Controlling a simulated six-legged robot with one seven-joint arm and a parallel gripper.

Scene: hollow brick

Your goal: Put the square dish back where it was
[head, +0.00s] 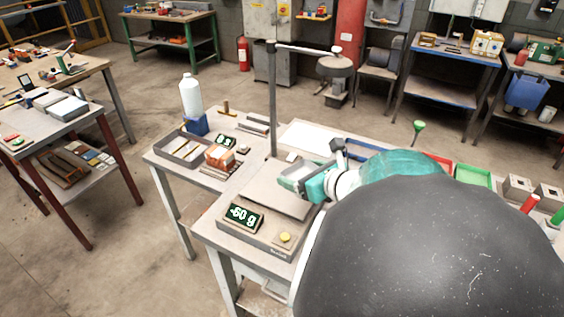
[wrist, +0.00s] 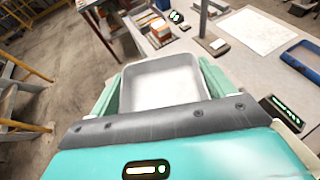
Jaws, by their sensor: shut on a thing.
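The square dish (wrist: 160,82) is a pale, shallow, empty tray with rounded corners. It fills the middle of the wrist view. My gripper (wrist: 163,88) is shut on it, with one pale green finger along each side. In the head view my gripper (head: 302,183) is over the scale (head: 270,208), and the dish is hard to make out from the fingers. The scale's display (head: 243,217) reads -60 g, and its plate looks bare. How high the dish is above the plate is hard to tell.
A grey post (head: 272,100) with a side arm stands behind the scale. A white bottle (head: 191,97), a grey tray (head: 184,148) and small boxes are on the left table. A white sheet (head: 312,136) and a blue tray (wrist: 302,57) lie beyond. A green bin (head: 472,174) is right.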

